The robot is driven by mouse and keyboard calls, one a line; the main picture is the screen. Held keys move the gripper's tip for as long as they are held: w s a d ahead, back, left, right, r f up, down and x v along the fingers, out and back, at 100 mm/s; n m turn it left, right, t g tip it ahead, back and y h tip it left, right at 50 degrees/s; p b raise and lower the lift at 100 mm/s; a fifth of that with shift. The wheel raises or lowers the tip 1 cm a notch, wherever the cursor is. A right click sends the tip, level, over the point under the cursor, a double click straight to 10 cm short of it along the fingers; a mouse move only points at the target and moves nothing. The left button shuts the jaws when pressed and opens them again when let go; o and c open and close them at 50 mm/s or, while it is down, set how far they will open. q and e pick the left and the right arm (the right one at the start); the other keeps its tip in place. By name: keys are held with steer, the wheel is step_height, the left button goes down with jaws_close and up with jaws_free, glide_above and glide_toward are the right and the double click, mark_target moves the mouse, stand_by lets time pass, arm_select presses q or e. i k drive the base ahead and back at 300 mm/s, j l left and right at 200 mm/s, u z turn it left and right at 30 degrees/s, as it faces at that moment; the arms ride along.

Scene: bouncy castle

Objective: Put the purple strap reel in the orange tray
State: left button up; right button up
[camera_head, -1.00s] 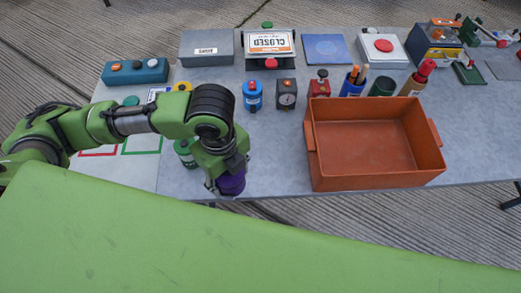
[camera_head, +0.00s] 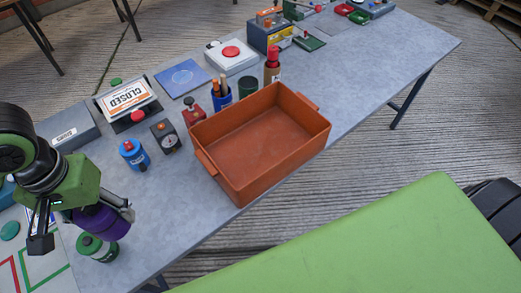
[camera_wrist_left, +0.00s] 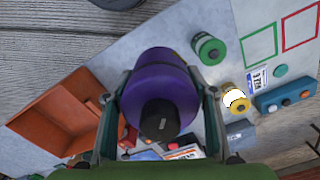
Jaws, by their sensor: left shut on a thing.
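The purple strap reel (camera_head: 100,222) is held between the fingers of my left gripper (camera_head: 88,222) at the lower left of the head view. In the left wrist view the purple strap reel (camera_wrist_left: 160,85) fills the middle, with a black knob facing the camera and a gripper finger on each side. The orange tray (camera_head: 258,170) stands empty on the grey table, to the right of my left gripper and apart from it. The tray also shows at the left of the left wrist view (camera_wrist_left: 55,110). My right gripper is not in view.
A blue canister (camera_head: 133,155), a dial gauge box (camera_head: 166,136) and a red device (camera_head: 193,112) stand between the gripper and the tray's far side. Pen cups and a red-topped bottle (camera_head: 272,65) stand behind the tray.

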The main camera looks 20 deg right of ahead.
mark_target(279, 138)
steer(key=i+l, duration=0.1)
steer(key=l, duration=0.3)
steer(key=i+l, duration=0.15)
steer(key=l, duration=0.25)
steer(key=i+l, duration=0.1)
steer(key=l, duration=0.3)
steer(key=i+l, duration=0.15)
steer(key=l, duration=0.3)
steer(key=i+l, duration=0.1)
steer(key=l, duration=0.3)
